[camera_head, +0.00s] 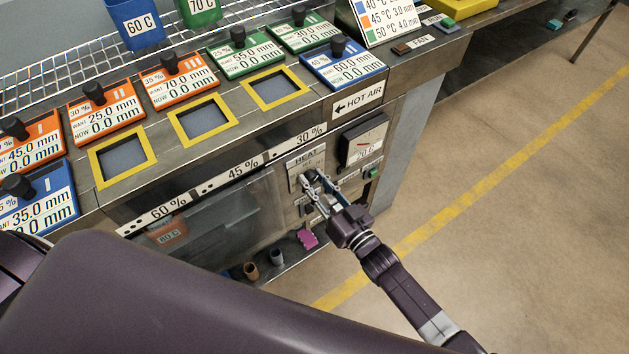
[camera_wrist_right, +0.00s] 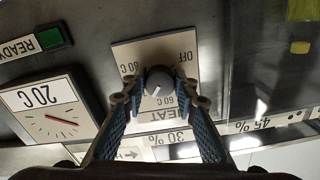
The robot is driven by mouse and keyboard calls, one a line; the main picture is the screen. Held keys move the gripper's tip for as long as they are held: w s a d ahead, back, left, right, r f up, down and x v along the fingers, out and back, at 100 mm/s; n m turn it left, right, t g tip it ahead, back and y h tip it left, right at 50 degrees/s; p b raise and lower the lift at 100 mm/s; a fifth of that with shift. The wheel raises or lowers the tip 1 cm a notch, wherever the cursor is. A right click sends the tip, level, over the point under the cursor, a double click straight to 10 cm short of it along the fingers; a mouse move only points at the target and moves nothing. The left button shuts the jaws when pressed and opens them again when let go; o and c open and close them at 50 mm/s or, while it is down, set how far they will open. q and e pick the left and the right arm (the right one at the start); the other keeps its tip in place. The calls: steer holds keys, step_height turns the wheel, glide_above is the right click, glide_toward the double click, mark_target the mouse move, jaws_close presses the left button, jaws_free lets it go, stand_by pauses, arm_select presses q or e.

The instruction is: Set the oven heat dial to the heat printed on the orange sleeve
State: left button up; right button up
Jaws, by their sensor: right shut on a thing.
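The heat dial's dark knob (camera_head: 312,179) sits on the oven's HEAT plate (camera_head: 303,163). In the right wrist view, the grey knob (camera_wrist_right: 158,82) has a white mark on its lower-left part. The plate there (camera_wrist_right: 125,52) shows OFF, 80 C and 60 C around the knob. I cannot tell exactly which label the mark meets. My right gripper (camera_head: 324,188) is shut on the knob, which also shows between its fingertips in the wrist view (camera_wrist_right: 159,88). An orange sleeve (camera_head: 168,232) at the oven's lower left bears a label reading 80 C. My left gripper is not in view.
A temperature gauge (camera_head: 363,142) reading 20 C and a green READY light (camera_head: 371,173) are beside the dial. A blue piece marked 60 C (camera_head: 135,22) and a green one marked 70 C (camera_head: 201,10) are at the back. A pink object (camera_head: 307,239) lies below the dial.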

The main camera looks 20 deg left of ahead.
steer(key=m, duration=0.3)
steer(key=shift+f+m+b, duration=0.15)
steer(key=shift+m+b, duration=0.2)
steer(key=shift+m, duration=0.05)
steer(key=m, duration=0.2)
steer(key=shift+m+b, duration=0.4)
steer(key=m+b, duration=0.2)
steer(key=m, duration=0.2)
steer(key=shift+m+b, duration=0.85)
steer(key=shift+m, duration=0.95)
steer(key=o, duration=1.1)
steer(key=shift+o, duration=0.2)
steer(key=shift+d, duration=0.1)
